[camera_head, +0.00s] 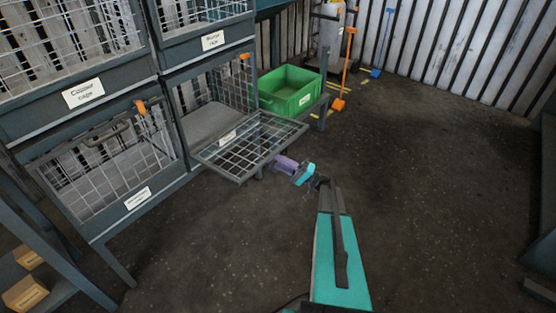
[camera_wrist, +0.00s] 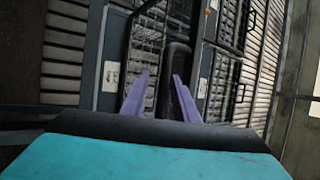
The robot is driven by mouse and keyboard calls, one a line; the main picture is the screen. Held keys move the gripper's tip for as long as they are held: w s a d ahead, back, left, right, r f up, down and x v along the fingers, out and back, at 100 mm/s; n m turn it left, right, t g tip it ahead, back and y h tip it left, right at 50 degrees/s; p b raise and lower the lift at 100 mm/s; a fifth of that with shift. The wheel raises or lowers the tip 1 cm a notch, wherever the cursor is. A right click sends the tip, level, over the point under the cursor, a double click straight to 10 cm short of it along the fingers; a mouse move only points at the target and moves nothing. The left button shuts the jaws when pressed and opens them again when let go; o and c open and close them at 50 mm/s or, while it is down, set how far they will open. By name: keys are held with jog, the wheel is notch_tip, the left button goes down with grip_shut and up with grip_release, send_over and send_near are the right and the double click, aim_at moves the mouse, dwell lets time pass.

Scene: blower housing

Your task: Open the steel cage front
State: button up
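The lower right steel cage in the head view has its mesh front (camera_head: 250,146) folded down and outward, roughly level, with the cage mouth open. An orange latch (camera_head: 245,56) sits at the top of that opening. My gripper (camera_head: 284,164) is just beyond the front's outer edge, low and to the right, with purple fingers pointing toward it. In the wrist view the fingers (camera_wrist: 159,95) stand apart, with a dark bent handle bar (camera_wrist: 176,48) showing between and beyond them. Whether they touch it I cannot tell.
The lower left cage front (camera_head: 105,170) is upright and shut, with a dark handle and an orange latch. A green crate (camera_head: 291,97) stands on a low stand to the right of the open cage. The dark floor (camera_head: 430,180) to the right is clear.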

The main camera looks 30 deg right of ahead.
jog(key=shift+s, duration=0.1)
jog(key=shift+d, duration=0.1)
jog(key=shift+s+d+f, duration=0.1)
jog(key=shift+s+d, duration=0.2)
jog(key=shift+s, duration=0.05)
jog(key=p+v, duration=0.1)
jog(key=v, duration=1.1)
jog(key=shift+s+d+f, duration=0.2)
jog(key=shift+d+f, duration=0.05)
jog(key=shift+f, duration=0.05)
jog(key=shift+a, duration=0.1)
